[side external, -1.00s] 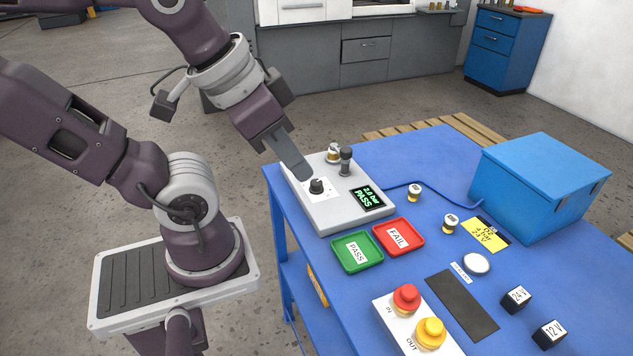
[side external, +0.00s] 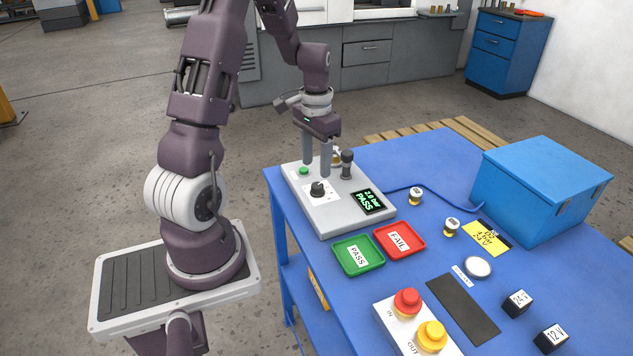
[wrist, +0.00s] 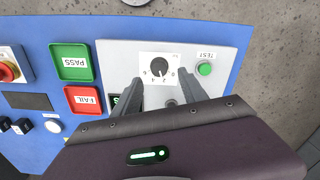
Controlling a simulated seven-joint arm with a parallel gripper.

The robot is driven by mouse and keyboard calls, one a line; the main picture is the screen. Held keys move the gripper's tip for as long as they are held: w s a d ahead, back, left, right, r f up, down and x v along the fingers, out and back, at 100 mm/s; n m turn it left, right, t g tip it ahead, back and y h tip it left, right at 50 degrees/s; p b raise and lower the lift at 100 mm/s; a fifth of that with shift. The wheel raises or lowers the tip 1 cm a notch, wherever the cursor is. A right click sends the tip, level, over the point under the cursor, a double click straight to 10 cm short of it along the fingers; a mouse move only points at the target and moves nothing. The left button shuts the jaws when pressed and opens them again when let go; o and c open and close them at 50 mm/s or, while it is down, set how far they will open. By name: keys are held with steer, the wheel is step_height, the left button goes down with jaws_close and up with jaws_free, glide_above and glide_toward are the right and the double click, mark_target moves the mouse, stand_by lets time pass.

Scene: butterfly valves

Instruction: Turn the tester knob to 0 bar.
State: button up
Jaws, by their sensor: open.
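The tester (side external: 325,213) is a light grey box on the blue table, with a black knob (side external: 317,189) on a white dial plate. The knob also shows in the wrist view (wrist: 159,67), with numbers around its dial. The tester's display (side external: 368,201) reads 2.0 bar and PASS in green. A green button (side external: 304,171) labelled TEST sits beside the dial. My gripper (side external: 316,172) is open and points down over the back part of the tester. In the wrist view its fingers (wrist: 163,86) are spread, with nothing visible between them; the knob lies just beyond the fingertips.
A black-topped post (side external: 346,163) stands on the tester close to my right finger. A green PASS tray (side external: 358,255) and a red FAIL tray (side external: 399,240) lie in front. A blue box (side external: 540,190) stands at the right. Small valves (side external: 416,196) sit on the table.

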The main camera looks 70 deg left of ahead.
mark_target(316, 185)
step_height(316, 185, down, 6)
steer(key=shift+d+f, duration=0.1)
steer(key=shift+f, duration=0.1)
jaws_close()
